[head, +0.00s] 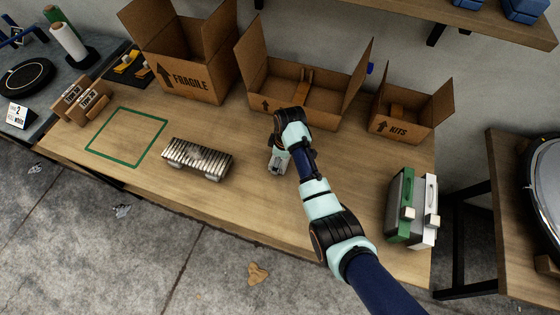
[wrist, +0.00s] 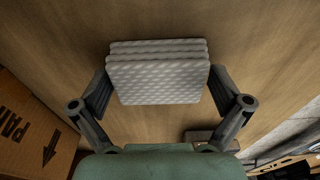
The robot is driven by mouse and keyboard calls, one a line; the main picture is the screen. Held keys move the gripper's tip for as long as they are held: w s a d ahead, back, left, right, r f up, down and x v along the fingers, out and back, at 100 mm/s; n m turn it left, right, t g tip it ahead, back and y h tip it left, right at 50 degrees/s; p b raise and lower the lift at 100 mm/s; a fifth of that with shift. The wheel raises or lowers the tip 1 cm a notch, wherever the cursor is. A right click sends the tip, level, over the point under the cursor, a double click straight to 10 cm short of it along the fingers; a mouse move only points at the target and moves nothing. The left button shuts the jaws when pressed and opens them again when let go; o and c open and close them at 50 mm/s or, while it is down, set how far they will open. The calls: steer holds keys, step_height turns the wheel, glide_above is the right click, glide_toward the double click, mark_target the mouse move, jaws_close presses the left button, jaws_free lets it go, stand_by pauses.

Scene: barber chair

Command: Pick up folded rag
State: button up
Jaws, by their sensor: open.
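The folded rag (wrist: 158,75) is a pale grey, dimpled stack of several layers lying on the wooden table in the wrist view. My gripper (wrist: 160,92) is open, with one dark finger on each side of the rag. The fingers stand close to its left and right edges; I cannot tell whether they touch it. In the head view my gripper (head: 278,162) points down over the middle of the table, in front of the open boxes. There the rag is hidden or too small to make out.
A ribbed metal rack (head: 198,156) stands left of my gripper, beside a green taped square (head: 128,137). Open cardboard boxes, including a fragile box (head: 190,83) and a kits box (head: 400,126), line the back. Green and white cases (head: 412,206) stand at right.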

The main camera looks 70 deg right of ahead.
steer(key=shift+r, duration=0.1)
steer(key=c, duration=0.7)
step_height(320, 180, up, 20)
steer(key=p, duration=0.8)
